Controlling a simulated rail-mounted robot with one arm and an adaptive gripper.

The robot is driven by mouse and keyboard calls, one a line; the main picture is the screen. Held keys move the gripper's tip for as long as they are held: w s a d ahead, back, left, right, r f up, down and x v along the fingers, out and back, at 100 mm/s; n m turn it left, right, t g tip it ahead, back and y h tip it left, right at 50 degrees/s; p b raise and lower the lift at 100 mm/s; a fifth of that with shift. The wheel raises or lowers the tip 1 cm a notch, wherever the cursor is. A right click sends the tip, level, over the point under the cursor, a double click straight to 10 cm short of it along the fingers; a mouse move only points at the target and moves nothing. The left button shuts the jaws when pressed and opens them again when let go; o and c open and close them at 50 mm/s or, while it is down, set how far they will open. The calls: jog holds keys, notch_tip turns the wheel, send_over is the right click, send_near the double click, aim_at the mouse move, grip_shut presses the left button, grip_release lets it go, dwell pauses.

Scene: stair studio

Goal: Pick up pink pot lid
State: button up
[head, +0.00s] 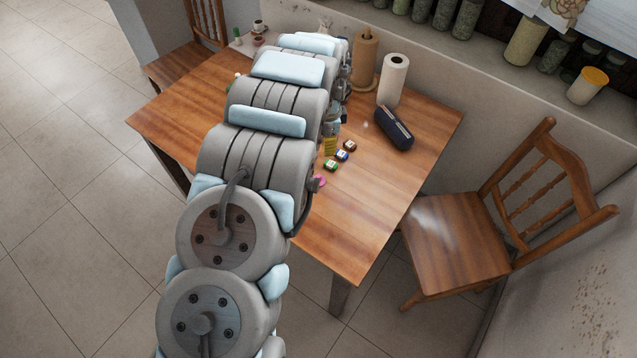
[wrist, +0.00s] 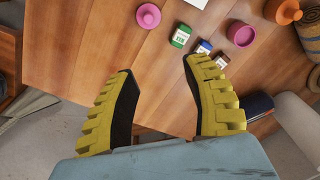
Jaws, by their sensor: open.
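The pink pot lid (wrist: 147,15) lies on the wooden table at the top of the wrist view, a round disc with a knob. In the head view, a small pink patch beside my arm looks like the same lid (head: 321,182). A pink pot (wrist: 241,33) stands to the right in the wrist view. My gripper (wrist: 157,68) is open and empty, its two yellow fingers wide apart above the table. The lid is beyond the fingertips in that view, not between them. In the head view my arm hides most of the gripper.
Small green (wrist: 180,37), blue (wrist: 203,47) and brown (wrist: 222,60) boxes lie between lid and pot. A dark case (head: 395,128), a paper roll (head: 393,80) and a brown roll (head: 365,58) are on the table (head: 365,215). A chair (head: 455,235) stands right. The table's near right is bare.

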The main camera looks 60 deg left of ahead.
jog(key=s, duration=0.2)
jog(key=b, duration=0.1)
send_near(319, 176)
jog(key=f, duration=0.5)
jog(key=shift+w+d+f, duration=0.2)
jog(key=shift+a+f, duration=0.1)
jog(key=shift+f, duration=0.05)
jog(key=shift+f, duration=0.15)
jog(key=shift+s+a+f+b, duration=0.1)
jog(key=shift+a+f+b, duration=0.1)
jog(key=shift+f, duration=0.4)
jog(key=shift+a+f+b, duration=0.1)
jog(key=shift+f+b, duration=0.1)
jog(key=shift+f, duration=0.4)
jog(key=shift+f+b, duration=0.35)
jog(key=shift+f, duration=0.9)
jog(key=shift+c, duration=0.2)
